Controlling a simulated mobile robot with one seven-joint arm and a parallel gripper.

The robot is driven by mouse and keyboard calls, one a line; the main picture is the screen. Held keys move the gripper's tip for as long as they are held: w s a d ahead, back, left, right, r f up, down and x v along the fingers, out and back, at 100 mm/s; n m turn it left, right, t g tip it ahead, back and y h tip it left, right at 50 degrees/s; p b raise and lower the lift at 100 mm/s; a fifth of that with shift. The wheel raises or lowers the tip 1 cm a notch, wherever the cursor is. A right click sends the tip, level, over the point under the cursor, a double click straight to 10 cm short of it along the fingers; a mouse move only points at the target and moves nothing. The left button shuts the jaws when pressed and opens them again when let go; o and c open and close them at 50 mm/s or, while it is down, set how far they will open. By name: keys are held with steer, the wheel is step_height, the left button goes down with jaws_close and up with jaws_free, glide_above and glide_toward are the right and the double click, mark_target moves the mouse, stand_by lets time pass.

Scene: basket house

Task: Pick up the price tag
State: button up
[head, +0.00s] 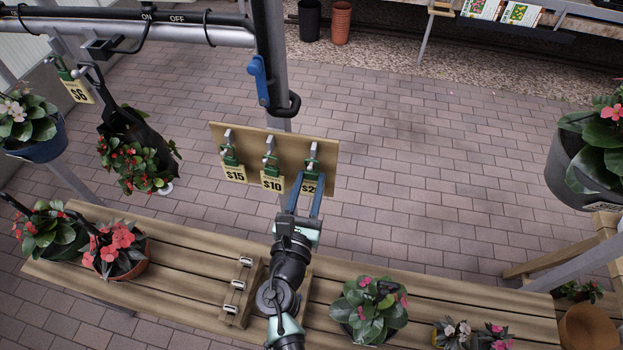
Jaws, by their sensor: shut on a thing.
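Three yellow price tags with green clips hang on metal hooks of a wooden board. They read $15 (234,174), $10 (272,183) and $2 (309,188), from left to right. My gripper (307,193) is at the right one, its blue fingers shut on the $2 price tag, which still hangs at its hook. The fingers hide part of this tag. Another price tag, marked $6 (78,92), hangs at the upper left.
A wooden slatted bench (180,262) runs below the board, with potted flowers (115,250) at left and a flowering plant (368,308) at right. A metal post (273,60) stands behind the board. A hanging pot (585,165) is at far right. Brick floor behind is clear.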

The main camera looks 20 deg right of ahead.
steer(key=shift+r, duration=0.1)
steer(key=shift+r, duration=0.55)
steer(key=shift+s+a+r, duration=0.1)
steer(key=shift+s, duration=0.1)
steer(key=b+v, duration=0.4)
steer(key=v, duration=1.3)
steer(key=shift+s+a, duration=0.2)
steer(key=shift+a, duration=0.05)
